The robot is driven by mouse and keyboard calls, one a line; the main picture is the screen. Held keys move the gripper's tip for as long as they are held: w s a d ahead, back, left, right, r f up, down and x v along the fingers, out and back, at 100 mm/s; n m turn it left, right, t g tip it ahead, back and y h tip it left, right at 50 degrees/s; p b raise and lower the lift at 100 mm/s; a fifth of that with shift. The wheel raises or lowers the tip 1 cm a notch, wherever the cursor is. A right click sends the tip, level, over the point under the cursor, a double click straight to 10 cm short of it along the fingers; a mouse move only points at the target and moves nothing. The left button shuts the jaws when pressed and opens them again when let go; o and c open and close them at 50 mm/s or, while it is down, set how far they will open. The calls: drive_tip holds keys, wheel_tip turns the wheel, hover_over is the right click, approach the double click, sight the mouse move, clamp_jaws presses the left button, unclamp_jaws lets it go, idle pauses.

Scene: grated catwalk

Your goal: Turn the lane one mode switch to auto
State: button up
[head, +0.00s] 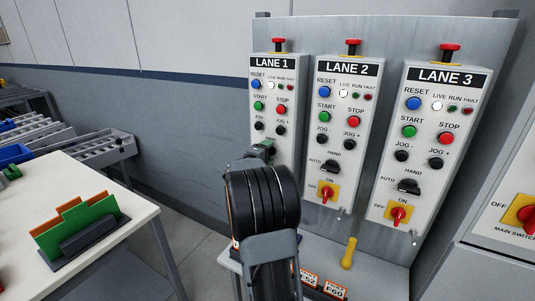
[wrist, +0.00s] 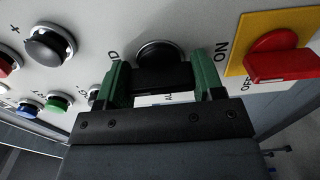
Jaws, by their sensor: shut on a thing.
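The lane one panel (head: 284,72) is the leftmost of three white control boxes. My gripper (head: 264,149) is up against its lower part and hides its mode switch in the head view. In the wrist view the mode switch (wrist: 160,72) is a black knob between the two green fingers of my gripper (wrist: 161,82), which is shut on its handle. Part of the AUTO label shows just below the knob, and the last letter of HAND shows beside the left finger. I cannot tell which position the knob points to.
A red rotary switch (wrist: 280,60) on a yellow plate sits close to the right finger. A black jog button (wrist: 48,46) is to the left. The lane two panel (head: 341,100) and lane three panel (head: 432,120) stand to the right. A white table (head: 130,235) is at left.

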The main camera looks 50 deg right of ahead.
drive_tip(key=n+b, duration=0.3)
drive_tip(key=shift+f, duration=0.15)
drive_tip(key=n+b, duration=0.1)
drive_tip(key=n, duration=0.4)
drive_tip(key=shift+n, duration=0.4)
drive_tip(key=n, duration=0.4)
drive_tip(key=shift+r, duration=0.2)
drive_tip(key=shift+n+p, duration=0.55)
drive_tip(key=shift+n, duration=1.95)
drive_tip(key=o, duration=0.9)
drive_tip(key=shift+a, duration=0.1)
